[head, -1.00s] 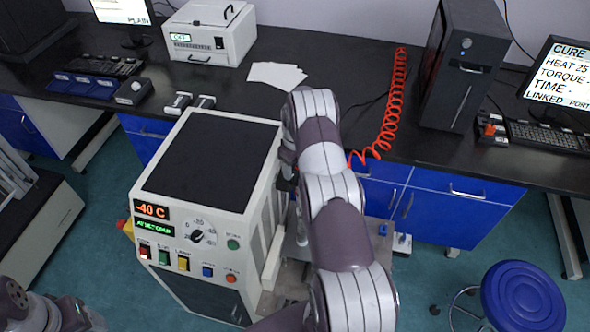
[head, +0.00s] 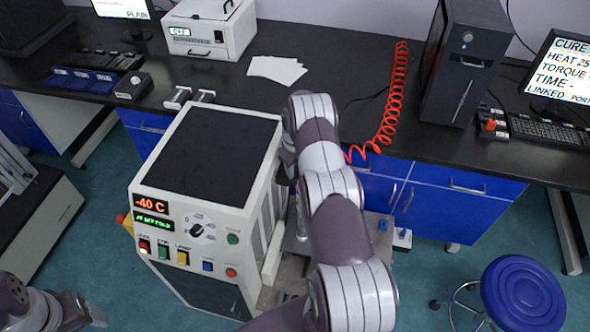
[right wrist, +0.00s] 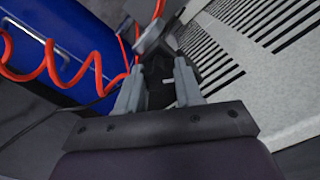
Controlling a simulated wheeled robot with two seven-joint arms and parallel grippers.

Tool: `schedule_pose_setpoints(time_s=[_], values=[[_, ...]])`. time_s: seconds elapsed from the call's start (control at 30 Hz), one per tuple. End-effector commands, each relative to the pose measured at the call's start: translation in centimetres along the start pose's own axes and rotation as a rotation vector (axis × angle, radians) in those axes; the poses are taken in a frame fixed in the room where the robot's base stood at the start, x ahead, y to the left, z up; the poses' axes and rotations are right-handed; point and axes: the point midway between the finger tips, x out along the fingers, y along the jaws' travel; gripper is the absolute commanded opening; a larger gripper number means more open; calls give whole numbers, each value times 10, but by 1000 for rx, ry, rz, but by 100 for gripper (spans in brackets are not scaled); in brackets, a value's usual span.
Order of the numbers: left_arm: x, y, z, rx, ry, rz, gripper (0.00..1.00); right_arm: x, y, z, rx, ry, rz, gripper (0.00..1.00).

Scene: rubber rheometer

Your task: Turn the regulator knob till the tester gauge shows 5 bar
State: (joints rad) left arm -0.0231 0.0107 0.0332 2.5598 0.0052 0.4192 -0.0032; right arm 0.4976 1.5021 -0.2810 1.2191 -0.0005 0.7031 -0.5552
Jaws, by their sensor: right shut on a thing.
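The white tester cabinet (head: 262,195) with a black top stands at centre left in the head view, its display reading -40 C. My right arm reaches along its right side. My right gripper (right wrist: 160,88) has both fingers closed around a dark part (right wrist: 158,72), which looks like the regulator knob. It is partly hidden by the fingers, so its turn cannot be read. A grey fitting (right wrist: 148,38) sits just beyond it. In the head view my own arm covers this spot. No gauge face can be read in either view. Only a link of my left arm shows at bottom left.
A red coiled hose (head: 393,105) hangs from the bench and also passes left of the gripper in the right wrist view (right wrist: 60,60). The vented cabinet wall (right wrist: 265,50) is close on the right. A blue stool (head: 522,305) stands at lower right.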

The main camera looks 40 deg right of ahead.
Motion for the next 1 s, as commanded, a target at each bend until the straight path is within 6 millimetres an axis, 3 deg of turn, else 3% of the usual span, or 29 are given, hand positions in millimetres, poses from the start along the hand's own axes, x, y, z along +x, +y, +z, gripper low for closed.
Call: schedule_pose_setpoints(time_s=[0.03, 0.1, 0.4, 0.43, 0.5, 0.83, 1.0], values=[[15, 0, 2, 0, -1, 0, 65, 8, 1, -1, 30, 3, 2, 5], [20, 0, 3, 0, -1, 0, 65, 6, 1, -1, 69, 3, 2, 5], [18, 0, 2, 0, 0, 0, 65, 1, 0, 0, 91, 1, 0, 5], [18, 0, 2, 0, 0, 0, 65, 1, 0, 0, 91, 1, 0, 39], [18, 0, 2, 0, 0, 0, 65, 1, 0, 0, 91, 1, 0, 61], [19, 0, 2, 0, 0, 0, 65, -2, 0, -1, 90, 2, 1, 61], [26, 0, 3, 0, 0, 0, 65, -24, 1, -1, 90, 5, 3, 61]])
